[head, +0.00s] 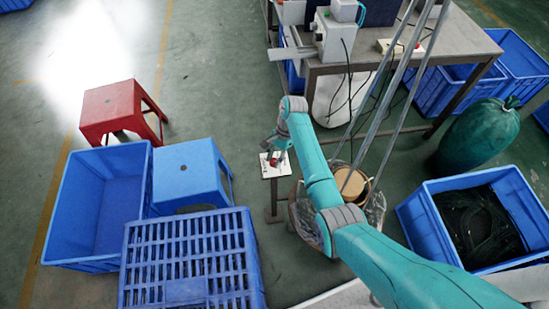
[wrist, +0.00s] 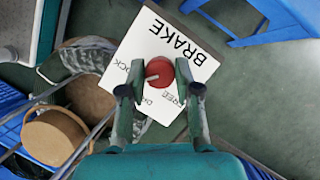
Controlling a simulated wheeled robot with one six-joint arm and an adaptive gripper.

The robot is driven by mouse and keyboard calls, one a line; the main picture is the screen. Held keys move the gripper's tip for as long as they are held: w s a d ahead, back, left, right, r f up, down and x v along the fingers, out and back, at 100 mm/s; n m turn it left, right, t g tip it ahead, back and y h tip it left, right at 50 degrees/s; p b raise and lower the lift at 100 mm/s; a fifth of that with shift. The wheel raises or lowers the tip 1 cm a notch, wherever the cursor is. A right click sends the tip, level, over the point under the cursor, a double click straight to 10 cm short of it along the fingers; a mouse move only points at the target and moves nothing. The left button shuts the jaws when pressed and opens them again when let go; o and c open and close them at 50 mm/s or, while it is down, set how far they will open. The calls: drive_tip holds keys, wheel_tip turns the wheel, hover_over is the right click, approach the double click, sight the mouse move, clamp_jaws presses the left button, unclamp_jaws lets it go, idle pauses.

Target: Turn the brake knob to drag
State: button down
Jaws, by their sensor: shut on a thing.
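The red brake knob (wrist: 160,72) is round, with a pale pointer bar on its face. It sits on a white plate (wrist: 178,40) printed BRAKE, with LOCK, FREE and a partly covered label beginning with D around the knob. The pointer aims left and slightly down in the wrist view, on the LOCK side; I cannot tell exactly which label it meets. My gripper (wrist: 160,88) is shut on the knob, one finger on each side. In the head view the white plate (head: 267,171) stands on a post, and my wrist partly covers the knob.
A blue stool (head: 185,170), a red stool (head: 115,105) and blue crates (head: 190,235) stand left of the post. A wicker basket (wrist: 60,135) in clear wrap is close on the other side. A metal workbench (head: 440,45) stands behind.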

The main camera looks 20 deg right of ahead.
drive_tip(key=n+g+h, duration=0.1)
drive_tip(key=n, duration=0.3)
drive_tip(key=shift+w, duration=0.1)
drive_tip(key=shift+a+n+g+h, duration=0.1)
drive_tip(key=shift+n+g+h, duration=0.35)
drive_tip(key=shift+n, duration=1.15)
drive_tip(key=c, duration=0.8)
unclamp_jaws()
